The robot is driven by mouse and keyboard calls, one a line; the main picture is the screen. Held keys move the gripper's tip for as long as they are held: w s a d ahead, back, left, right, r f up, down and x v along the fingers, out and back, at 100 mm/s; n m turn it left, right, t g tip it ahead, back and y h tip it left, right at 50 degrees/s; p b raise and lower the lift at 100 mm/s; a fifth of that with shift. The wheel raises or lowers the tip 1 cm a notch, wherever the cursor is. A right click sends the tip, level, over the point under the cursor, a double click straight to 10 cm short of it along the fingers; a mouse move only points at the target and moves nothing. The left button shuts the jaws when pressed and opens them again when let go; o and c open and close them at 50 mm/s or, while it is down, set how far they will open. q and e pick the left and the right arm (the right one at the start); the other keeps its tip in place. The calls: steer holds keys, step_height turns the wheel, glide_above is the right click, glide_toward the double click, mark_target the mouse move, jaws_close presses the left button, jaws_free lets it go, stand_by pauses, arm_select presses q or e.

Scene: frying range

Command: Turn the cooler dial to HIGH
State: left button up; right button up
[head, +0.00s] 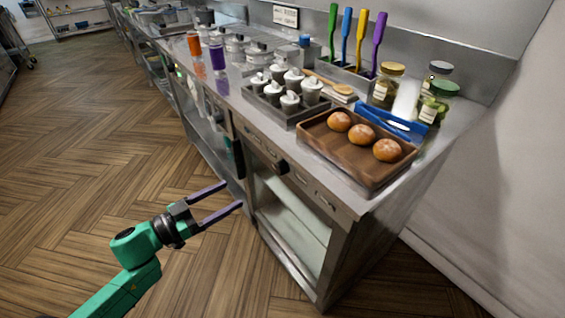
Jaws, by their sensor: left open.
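A black dial (281,167) sits on the front panel of the steel counter, just below the counter edge near the wooden tray. I take it for the cooler dial; its pointer and markings are too small to read. My left gripper (234,195) is open and empty, with its two purple fingers pointing right toward the counter front. It appears to the left of the dial and lower in the picture, apart from it. My right gripper is not in view.
A wooden tray (333,153) with three buns stands on the counter (425,150) above the dial. A rack of lidded cups (290,102), jars (388,84) and upright coloured utensils (361,40) stand behind. Below the panel is an open-looking cabinet (290,225). The wooden floor at left is clear.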

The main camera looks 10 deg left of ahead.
mark_target(276, 170)
arm_select(q)
steer(key=shift+h, duration=0.3)
steer(key=x, duration=0.8)
steer(key=r+x, duration=0.1)
steer(key=x, duration=0.4)
steer(key=shift+s+d+r, duration=0.1)
steer(key=shift+s+d, duration=0.1)
steer(key=shift+d, duration=0.2)
steer(key=shift+w+d, duration=0.4)
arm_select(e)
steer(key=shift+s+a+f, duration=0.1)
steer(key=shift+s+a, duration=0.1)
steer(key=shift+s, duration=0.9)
arm_select(q)
jaws_close()
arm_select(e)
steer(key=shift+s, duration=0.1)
